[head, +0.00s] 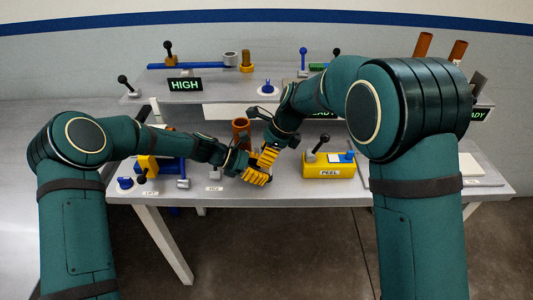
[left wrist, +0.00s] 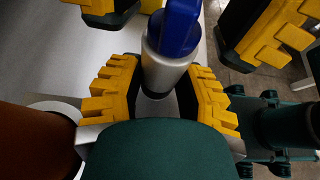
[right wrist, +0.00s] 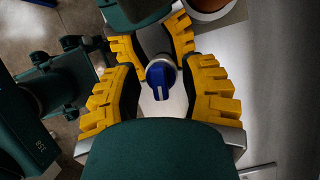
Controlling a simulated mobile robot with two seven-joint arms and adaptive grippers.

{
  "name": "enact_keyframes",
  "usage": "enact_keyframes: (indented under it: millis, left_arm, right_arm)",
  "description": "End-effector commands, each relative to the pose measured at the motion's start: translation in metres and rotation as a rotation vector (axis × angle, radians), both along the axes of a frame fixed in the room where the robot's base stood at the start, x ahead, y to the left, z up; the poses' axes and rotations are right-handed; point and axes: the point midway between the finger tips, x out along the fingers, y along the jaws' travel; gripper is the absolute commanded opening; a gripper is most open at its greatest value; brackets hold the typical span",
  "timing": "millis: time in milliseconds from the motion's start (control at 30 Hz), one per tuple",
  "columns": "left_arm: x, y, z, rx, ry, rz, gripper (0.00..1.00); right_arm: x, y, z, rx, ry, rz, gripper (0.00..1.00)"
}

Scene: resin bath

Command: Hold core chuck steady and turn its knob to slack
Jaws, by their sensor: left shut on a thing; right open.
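The core chuck is a silver-grey cylinder (left wrist: 166,75) with a blue knob (left wrist: 178,32) on top, seen in the left wrist view. My left gripper (head: 257,177) is shut on the cylinder's sides, below the knob. In the right wrist view the blue knob (right wrist: 160,74) shows from above, with a raised bar across it. My right gripper (right wrist: 160,98) is open, one finger on each side of the knob, with gaps visible on both sides. In the head view my grippers, the right one (head: 267,157) just above the left, hide the chuck.
A brown cylinder (head: 240,129) stands close behind my grippers. A yellow PEEL box (head: 329,171) with a black lever is to their right. A blue knob fixture (head: 125,183) and a silver-and-blue piece (head: 183,176) lie left. The shelf behind carries a HIGH sign (head: 185,85).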

Motion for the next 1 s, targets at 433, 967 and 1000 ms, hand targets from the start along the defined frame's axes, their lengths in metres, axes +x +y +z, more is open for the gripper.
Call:
enact_keyframes:
  millis: [433, 967, 1000]
  left_arm:
    - [-0.0005, -0.0001, -0.0004, 0.0, 0.001, -0.002, 0.18]
    - [-0.0011, -0.0012, 0.0001, -0.002, 0.001, -0.004, 0.18]
    - [-0.0011, -0.0013, 0.0002, -0.002, 0.001, -0.004, 0.18]
  right_arm:
    - [-0.0005, -0.0001, -0.0014, -0.002, 0.002, 0.001, 0.0]
    - [-0.0016, -0.0011, -0.0051, -0.005, 0.01, 0.059, 0.0]
    - [-0.0016, -0.0009, -0.0053, -0.005, 0.01, 0.078, 0.0]
